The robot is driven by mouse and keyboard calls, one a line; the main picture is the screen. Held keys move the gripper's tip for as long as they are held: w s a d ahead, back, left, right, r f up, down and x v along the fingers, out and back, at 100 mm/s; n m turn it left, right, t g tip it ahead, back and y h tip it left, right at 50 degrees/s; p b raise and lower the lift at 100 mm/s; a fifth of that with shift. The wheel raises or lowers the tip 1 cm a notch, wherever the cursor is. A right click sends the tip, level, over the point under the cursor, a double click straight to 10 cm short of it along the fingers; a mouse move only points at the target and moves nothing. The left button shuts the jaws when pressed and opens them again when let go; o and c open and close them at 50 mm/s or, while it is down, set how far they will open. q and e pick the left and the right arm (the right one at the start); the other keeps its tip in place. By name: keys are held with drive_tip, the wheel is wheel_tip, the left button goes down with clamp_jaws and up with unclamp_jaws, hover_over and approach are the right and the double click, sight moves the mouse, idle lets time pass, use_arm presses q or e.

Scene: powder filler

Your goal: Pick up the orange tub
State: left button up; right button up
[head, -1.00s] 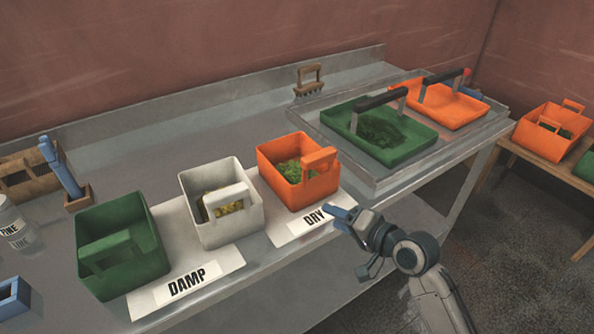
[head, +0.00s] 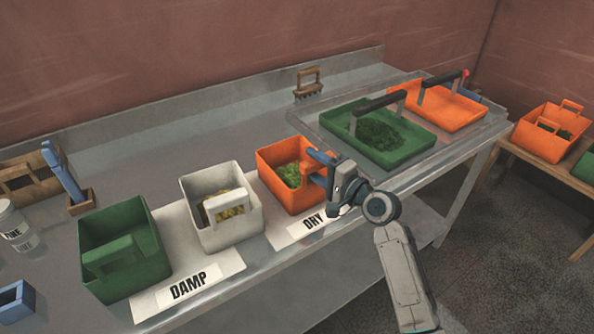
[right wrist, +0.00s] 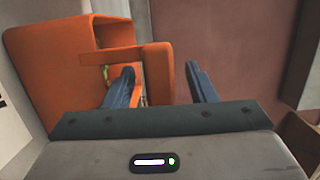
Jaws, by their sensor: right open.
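The orange tub (head: 302,201) stands on the white DRY card (head: 290,234) on the metal bench, upright, with green leafy stuff (head: 291,175) inside. My right gripper (head: 318,165) is at the tub's right side, by its handle, and partly hides it. In the right wrist view the tub (right wrist: 50,65) fills the left part, and its orange handle (right wrist: 140,57) lies between the spread fingers of my right gripper (right wrist: 160,68). One finger is on the tub side of the handle, the other outside it. Contact is not clear. My left gripper is out of view.
A white tub (head: 228,235) and a green tub (head: 130,270) stand to the left, by the DAMP card (head: 188,286). A green tray (head: 405,155) and an orange tray (head: 450,118) lie behind right. Another orange tub (head: 540,142) is on a side bench (head: 520,158).

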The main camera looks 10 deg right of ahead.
sight(297, 165)
drive_tip(key=p+x, duration=0.1)
drive_tip(key=x, duration=0.3)
drive_tip(key=shift+s+a, duration=0.1)
drive_tip(key=c, duration=0.3)
clamp_jaws()
